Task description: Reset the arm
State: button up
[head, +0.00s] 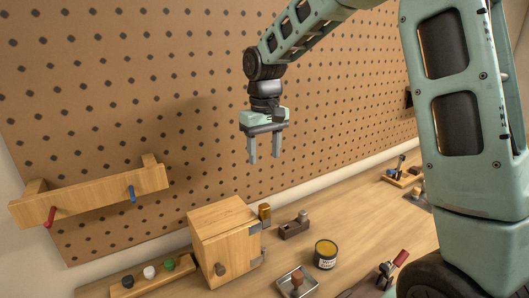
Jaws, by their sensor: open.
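My gripper (265,148) hangs in the air in front of the pegboard, pointing down, with its two grey fingers apart and nothing between them. It is above the bench and higher than the wooden box (219,214), apart from everything. My green arm comes in from the upper right and bends down at the wrist.
A wooden rack (93,202) with red and blue hooks is on the pegboard (150,90) at left. On the bench (345,205) are a yellow-topped can (325,254), a metal tray (297,284), a gold cylinder (265,213), a small block (294,227) and a knob strip (152,276).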

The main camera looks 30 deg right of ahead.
dwell(0.4)
jog(key=s+a+f+n+b, duration=0.2)
jog(key=s+a, duration=0.3)
jog(key=a, duration=0.2)
jog(key=s+a+f+n+b, duration=0.1)
jog(key=s+a+f, duration=0.2)
jog(key=s+a, duration=0.3)
jog(key=s+a+f+n+b, duration=0.1)
jog(key=s+a+f+n, duration=0.1)
jog(key=s, duration=0.7)
jog(key=s+a+f+n+b, duration=0.2)
jog(key=s+a+f, duration=0.2)
jog(key=s, duration=0.4)
jog(key=shift+s+a+f+n+y, duration=0.3)
jog(key=shift+s+a+f+n, duration=0.1)
jog(key=shift+a, duration=0.1)
